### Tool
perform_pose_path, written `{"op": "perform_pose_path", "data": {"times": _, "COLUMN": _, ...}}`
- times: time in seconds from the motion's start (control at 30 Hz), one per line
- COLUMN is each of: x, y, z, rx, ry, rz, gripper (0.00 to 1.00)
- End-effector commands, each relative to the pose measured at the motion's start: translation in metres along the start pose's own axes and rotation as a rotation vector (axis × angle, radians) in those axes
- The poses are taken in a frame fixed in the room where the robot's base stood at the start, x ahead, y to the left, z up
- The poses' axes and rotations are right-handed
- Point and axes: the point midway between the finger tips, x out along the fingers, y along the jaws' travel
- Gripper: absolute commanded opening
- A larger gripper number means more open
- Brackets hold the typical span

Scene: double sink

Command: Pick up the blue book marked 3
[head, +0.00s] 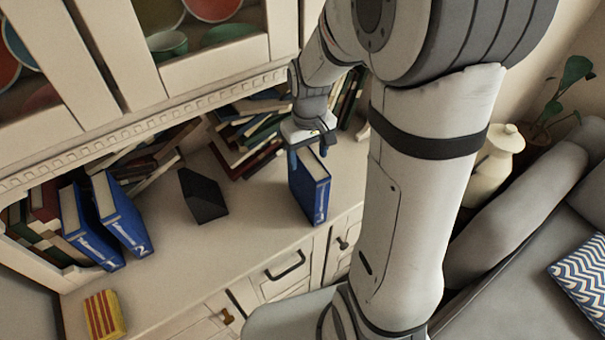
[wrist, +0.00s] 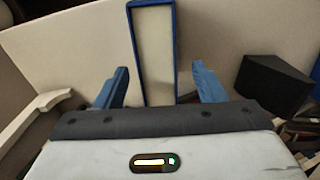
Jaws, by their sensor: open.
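The blue book marked 3 (head: 313,188) stands upright on the cabinet top in the head view, its spine facing the front edge. In the wrist view its pale page edge with blue covers (wrist: 153,55) lies between the two fingers. My gripper (head: 309,152) is at the top of this book in the head view. In the wrist view my gripper (wrist: 160,85) is open, with blue fingertips on either side of the book and a gap on each side. How far the fingers reach down past the book's top is hard to tell.
Blue books marked 1 (head: 90,235) and 2 (head: 124,220) stand at the left. A black block (head: 203,196) sits between them and book 3; it also shows in the wrist view (wrist: 272,83). Piled books (head: 240,135) lie behind.

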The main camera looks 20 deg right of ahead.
Motion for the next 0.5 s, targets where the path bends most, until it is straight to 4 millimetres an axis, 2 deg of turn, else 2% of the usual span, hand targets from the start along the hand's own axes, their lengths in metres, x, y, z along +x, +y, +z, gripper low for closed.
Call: {"op": "perform_pose_path", "data": {"times": 0.5, "x": 0.061, "y": 0.002, "z": -0.002, "rx": 0.002, "ry": -0.005, "rz": -0.001, "gripper": 0.64}}
